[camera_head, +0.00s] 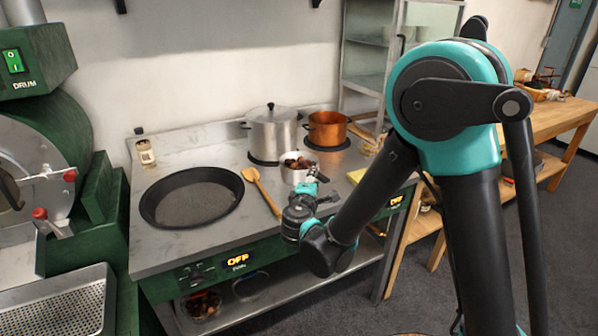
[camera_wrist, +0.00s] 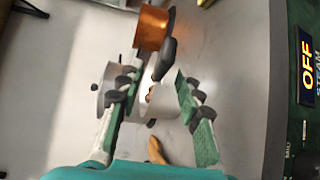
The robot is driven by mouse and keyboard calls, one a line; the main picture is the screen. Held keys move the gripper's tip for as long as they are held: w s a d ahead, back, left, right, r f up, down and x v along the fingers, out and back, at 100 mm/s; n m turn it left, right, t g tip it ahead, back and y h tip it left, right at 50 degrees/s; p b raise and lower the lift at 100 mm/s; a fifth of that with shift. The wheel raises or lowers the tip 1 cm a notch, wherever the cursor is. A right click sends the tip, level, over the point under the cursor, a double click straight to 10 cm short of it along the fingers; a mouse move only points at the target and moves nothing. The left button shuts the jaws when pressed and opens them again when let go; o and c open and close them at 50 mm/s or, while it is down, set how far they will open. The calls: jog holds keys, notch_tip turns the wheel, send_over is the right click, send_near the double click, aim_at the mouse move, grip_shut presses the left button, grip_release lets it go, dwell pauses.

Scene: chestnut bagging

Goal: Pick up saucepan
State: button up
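My gripper (camera_head: 316,182) is above the counter's front right part, in front of and lower in the picture than the saucepan. In the wrist view its fingers (camera_wrist: 158,78) are spread apart with nothing clamped. A small pale pot of chestnuts (camera_head: 293,175) is close by; it shows between and beyond the fingers (camera_wrist: 163,108).
A lidded steel pot (camera_head: 273,134) stands left of the saucepan. A wooden spoon (camera_head: 258,187) lies near the small pot. A wide black pan (camera_head: 191,197) fills the counter's left. A glass-shelved rack (camera_head: 366,55) stands behind, and a wooden table (camera_head: 558,118) stands right.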

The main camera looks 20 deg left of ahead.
aim_at(307, 173)
jog(key=x, duration=0.4)
jog(key=shift+w, duration=0.3)
jog(key=shift+c, duration=0.4)
grip_shut()
